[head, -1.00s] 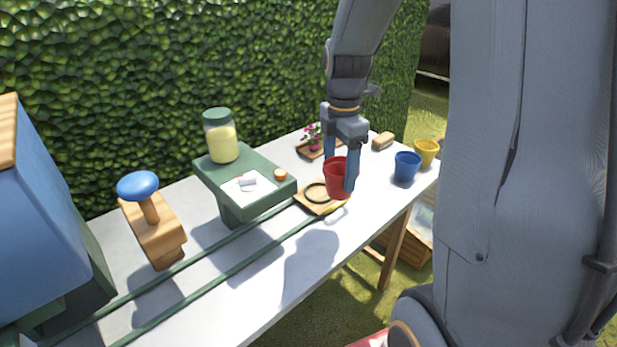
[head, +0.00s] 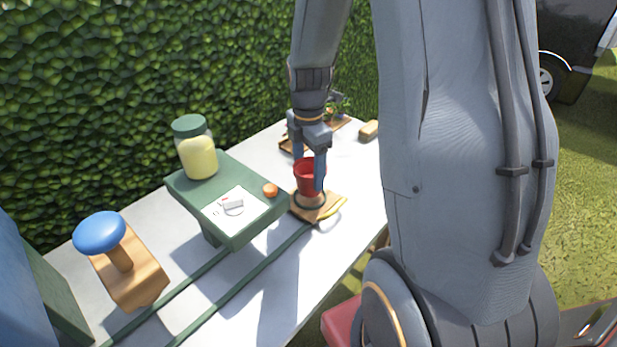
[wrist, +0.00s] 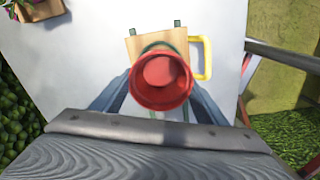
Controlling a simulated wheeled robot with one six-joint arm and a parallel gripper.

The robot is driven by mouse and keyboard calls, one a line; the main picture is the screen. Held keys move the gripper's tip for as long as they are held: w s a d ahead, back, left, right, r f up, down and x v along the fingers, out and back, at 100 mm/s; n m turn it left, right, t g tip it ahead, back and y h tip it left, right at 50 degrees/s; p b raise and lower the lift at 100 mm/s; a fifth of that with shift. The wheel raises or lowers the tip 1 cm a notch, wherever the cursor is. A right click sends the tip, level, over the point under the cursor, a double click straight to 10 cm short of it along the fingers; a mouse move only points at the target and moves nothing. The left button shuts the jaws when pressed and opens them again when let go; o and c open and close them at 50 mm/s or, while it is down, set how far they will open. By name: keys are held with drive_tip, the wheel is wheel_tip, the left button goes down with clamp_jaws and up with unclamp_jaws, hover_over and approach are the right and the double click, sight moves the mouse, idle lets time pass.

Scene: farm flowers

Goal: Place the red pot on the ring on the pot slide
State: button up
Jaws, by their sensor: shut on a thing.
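My gripper (head: 309,178) is shut on the red pot (head: 306,176), which is upright between its fingers. The pot also shows from above in the wrist view (wrist: 160,80). The pot slide (head: 326,211) is a wooden board with a yellow handle on green rails. The dark green ring (head: 309,206) lies on the board, and the pot is right over it. In the wrist view the ring's far edge (wrist: 155,45) shows just beyond the pot. I cannot tell whether the pot's base touches the board. The pot hides part of the ring.
A green stand (head: 228,222) with a yellow jar (head: 197,152) is left of the slide. A wooden block with a blue knob (head: 100,234) stands further left. A potted plant (wrist: 35,8) is at the back. The right side of the white table (head: 362,172) is partly hidden by my arm.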

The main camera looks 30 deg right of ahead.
drive_tip(key=shift+f, duration=1.55)
drive_tip(key=o, duration=1.1)
drive_tip(key=shift+f, duration=0.1)
drive_tip(key=shift+c, duration=0.2)
wheel_tip(320, 180, up, 12)
drive_tip(key=b, duration=0.2)
